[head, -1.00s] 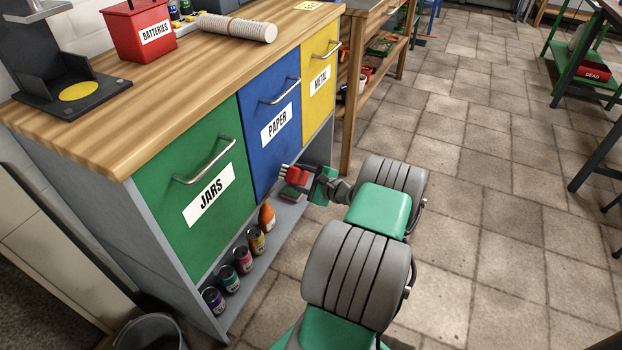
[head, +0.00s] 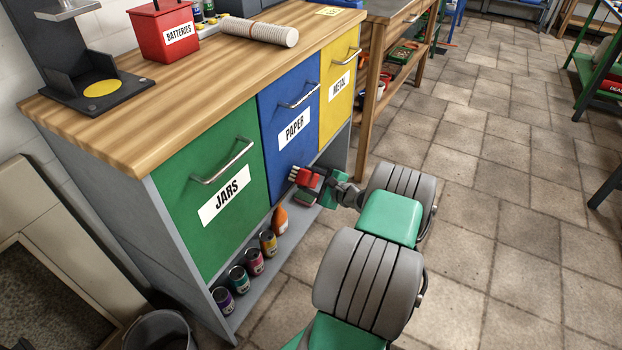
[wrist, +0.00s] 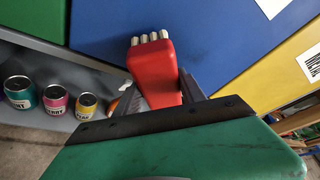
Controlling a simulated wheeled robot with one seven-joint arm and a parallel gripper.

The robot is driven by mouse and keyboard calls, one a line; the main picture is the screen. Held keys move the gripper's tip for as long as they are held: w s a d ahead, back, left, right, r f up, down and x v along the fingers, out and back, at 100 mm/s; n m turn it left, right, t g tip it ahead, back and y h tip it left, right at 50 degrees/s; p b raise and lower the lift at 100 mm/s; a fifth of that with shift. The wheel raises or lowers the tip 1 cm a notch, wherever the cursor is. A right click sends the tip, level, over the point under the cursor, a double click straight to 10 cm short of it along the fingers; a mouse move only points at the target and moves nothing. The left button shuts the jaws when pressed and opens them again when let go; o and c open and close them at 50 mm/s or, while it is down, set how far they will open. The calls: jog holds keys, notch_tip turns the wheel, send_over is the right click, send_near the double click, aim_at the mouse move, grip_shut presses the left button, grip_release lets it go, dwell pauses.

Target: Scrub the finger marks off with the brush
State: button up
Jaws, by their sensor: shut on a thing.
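My gripper (head: 318,180) is shut on the red brush (head: 306,177), low in front of the blue PAPER drawer (head: 287,152). In the wrist view the brush (wrist: 152,75) stands between the two fingers with its pale bristle tufts pointing away from my gripper, toward the blue front (wrist: 215,35). Whether the bristles touch the drawer I cannot tell. I cannot make out clear finger marks on any drawer front. The bottom edge of the blue drawer is partly hidden behind the brush.
The green JARS drawer (head: 208,190) and yellow METAL drawer (head: 340,88) flank the blue one. Below, several cans and an orange bottle (head: 280,219) stand on the low shelf. A bucket (head: 158,332) is at the front left. Tiled floor to the right is open.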

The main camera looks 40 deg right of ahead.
jog(key=shift+w+a, duration=0.2)
jog(key=shift+w, duration=0.45)
